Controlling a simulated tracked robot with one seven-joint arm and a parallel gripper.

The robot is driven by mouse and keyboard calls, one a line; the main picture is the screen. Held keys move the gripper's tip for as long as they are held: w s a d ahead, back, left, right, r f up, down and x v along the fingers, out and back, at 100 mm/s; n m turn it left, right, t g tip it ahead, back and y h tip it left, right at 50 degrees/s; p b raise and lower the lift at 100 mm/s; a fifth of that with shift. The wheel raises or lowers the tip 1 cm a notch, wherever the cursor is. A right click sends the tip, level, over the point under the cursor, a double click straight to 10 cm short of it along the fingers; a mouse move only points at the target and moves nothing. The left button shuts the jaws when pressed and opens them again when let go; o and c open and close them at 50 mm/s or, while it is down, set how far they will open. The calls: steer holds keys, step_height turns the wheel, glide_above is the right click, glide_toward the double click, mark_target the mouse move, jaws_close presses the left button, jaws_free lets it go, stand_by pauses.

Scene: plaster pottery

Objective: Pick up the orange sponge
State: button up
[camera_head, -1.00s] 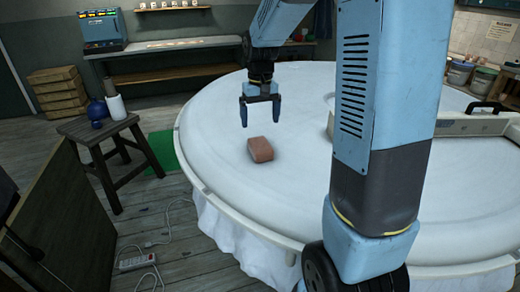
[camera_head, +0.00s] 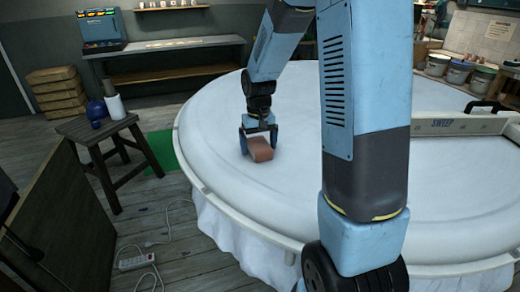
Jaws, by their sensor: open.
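The orange sponge (camera_head: 261,150) is a small brownish-orange block lying on the large round white table (camera_head: 320,185), near its left front part. My gripper (camera_head: 258,146) points down at the sponge, with its two blue fingers apart. The left finger shows beside the sponge's left side, and the right finger is at its far right side, partly hidden behind it. The gripper is open and low over the table. I cannot tell whether either finger touches the sponge.
A raised pale rim (camera_head: 212,205) runs round the table. A white bar marked "SWEEP" (camera_head: 455,126) lies across the table at the right. The table around the sponge is clear.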

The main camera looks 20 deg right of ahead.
mark_target(259, 142)
steer(key=c, duration=1.1)
steer(key=shift+r, duration=0.1)
steer(key=shift+r, duration=0.2)
step_height(259, 142, up, 3)
steer(key=shift+f, duration=0.2)
steer(key=s+r, duration=0.4)
steer(key=r, duration=0.1)
steer(key=shift+s+r, duration=0.15)
steer(key=shift+s, duration=0.05)
steer(key=shift+s+r, duration=0.75)
steer(key=shift+s, duration=0.85)
steer(key=shift+s+r, duration=0.75)
steer(key=shift+s, duration=0.85)
steer(key=shift+s+r, duration=0.75)
steer(key=shift+s, duration=0.85)
